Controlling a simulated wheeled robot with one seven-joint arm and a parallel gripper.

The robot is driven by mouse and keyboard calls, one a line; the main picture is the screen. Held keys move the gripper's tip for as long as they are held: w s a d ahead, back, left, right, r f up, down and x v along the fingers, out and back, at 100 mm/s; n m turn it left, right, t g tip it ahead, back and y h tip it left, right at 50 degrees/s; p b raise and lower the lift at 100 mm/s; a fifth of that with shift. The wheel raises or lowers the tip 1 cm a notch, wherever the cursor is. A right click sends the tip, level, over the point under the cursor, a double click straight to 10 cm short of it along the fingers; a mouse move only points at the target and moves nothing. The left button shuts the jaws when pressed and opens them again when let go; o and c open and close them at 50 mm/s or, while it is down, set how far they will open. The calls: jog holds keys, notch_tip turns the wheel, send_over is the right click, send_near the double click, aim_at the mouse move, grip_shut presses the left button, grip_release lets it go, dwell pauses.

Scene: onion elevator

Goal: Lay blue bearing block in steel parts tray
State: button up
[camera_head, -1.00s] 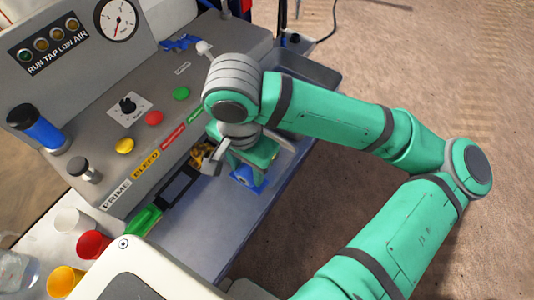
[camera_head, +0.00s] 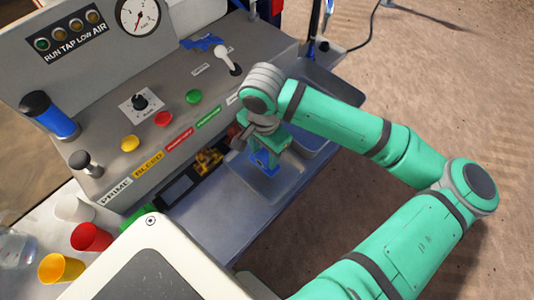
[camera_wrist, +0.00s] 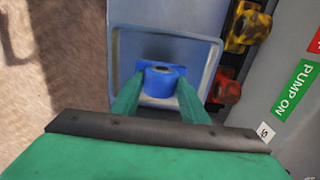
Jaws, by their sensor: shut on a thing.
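The blue bearing block (camera_head: 263,161) is held low in my gripper (camera_head: 265,150) at the bench's front side. In the wrist view the block (camera_wrist: 162,82) sits between the two green fingers of my gripper (camera_wrist: 160,98), which is shut on it. The steel parts tray (camera_wrist: 207,45), a shallow grey tray with a raised rim, lies beneath and around the block in the wrist view. In the head view the tray (camera_head: 243,172) shows partly behind my gripper. I cannot tell whether the block touches the tray floor.
The control panel (camera_head: 150,135) with buttons and labels rises beside the tray. Yellow (camera_wrist: 247,27) and red (camera_wrist: 227,86) parts lie close along the tray's panel side. Another grey tray (camera_head: 340,88) lies farther along the bench. Cups, including a red one (camera_head: 91,237), stand near the front left.

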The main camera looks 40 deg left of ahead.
aim_at(265, 159)
jog(key=shift+w+a+f, duration=0.1)
jog(key=shift+w+f, duration=0.05)
jog(key=shift+f, duration=0.15)
jog(key=shift+w+f, duration=0.25)
jog(key=shift+f, duration=0.9)
jog(key=shift+s+a+f, duration=0.1)
jog(key=shift+s+f, duration=0.05)
jog(key=shift+f, duration=0.35)
jog(key=shift+f, duration=0.15)
jog(key=o, duration=1.4)
